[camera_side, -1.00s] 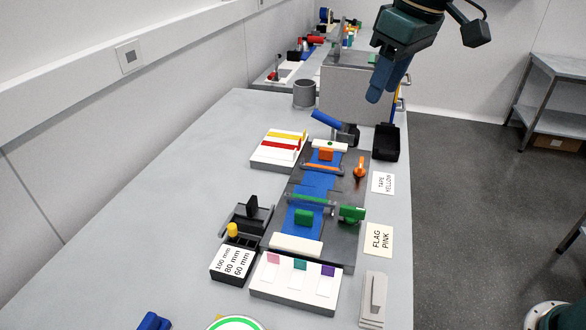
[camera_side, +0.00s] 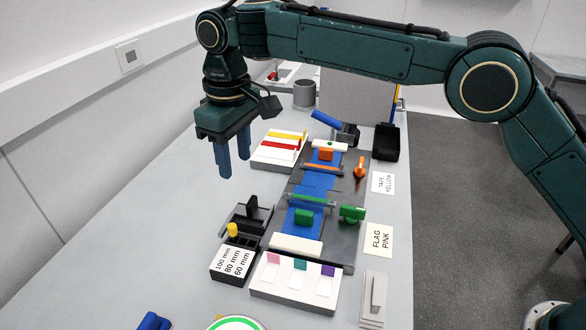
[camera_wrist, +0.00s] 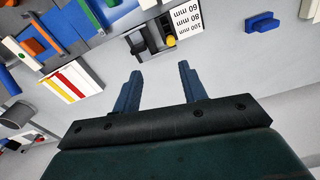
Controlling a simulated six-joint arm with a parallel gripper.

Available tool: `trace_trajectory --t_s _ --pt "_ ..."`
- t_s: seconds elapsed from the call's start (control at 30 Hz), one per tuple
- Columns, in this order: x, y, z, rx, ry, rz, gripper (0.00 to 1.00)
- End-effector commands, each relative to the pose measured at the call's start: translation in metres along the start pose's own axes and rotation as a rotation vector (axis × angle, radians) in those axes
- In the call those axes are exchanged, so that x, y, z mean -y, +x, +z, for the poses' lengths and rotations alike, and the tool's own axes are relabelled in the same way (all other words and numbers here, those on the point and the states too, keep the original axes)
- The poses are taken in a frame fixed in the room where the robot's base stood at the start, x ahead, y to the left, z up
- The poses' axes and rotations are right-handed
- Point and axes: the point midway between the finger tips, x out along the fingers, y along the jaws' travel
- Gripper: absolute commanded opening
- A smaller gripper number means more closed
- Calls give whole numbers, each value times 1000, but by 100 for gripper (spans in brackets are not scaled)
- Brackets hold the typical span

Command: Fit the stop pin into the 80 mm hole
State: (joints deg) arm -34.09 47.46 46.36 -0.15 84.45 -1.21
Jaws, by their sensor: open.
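The yellow stop pin (camera_side: 233,230) stands upright in the black hole block (camera_side: 250,243), at the end beside the 100 mm label; it also shows in the wrist view (camera_wrist: 171,41). The white label plate (camera_side: 232,262) reads 100 mm, 80 mm and 60 mm. The dark holes along from the pin look empty, including the one by 80 mm. My gripper (camera_side: 232,166) is open and empty, fingers pointing down, well above the bench and behind the block in the side view. In the wrist view its blue fingers (camera_wrist: 160,70) are apart, with the pin beyond them.
A black slide with an upright tab (camera_side: 251,205) sits right behind the block. A white tray with red and yellow strips (camera_side: 278,150) lies near my gripper. The blue-strip fixture (camera_side: 315,185) and a white tray with coloured tabs (camera_side: 296,285) stand right. The bench left is clear.

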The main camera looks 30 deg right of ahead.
Motion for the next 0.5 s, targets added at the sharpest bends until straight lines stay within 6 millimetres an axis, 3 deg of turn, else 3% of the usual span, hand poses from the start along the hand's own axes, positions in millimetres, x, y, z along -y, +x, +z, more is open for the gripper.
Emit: trace_trajectory --t_s 0.2,0.5 --pt "21 26 -13 26 -36 -1 42" --pt "24 30 -15 31 -41 -1 42"
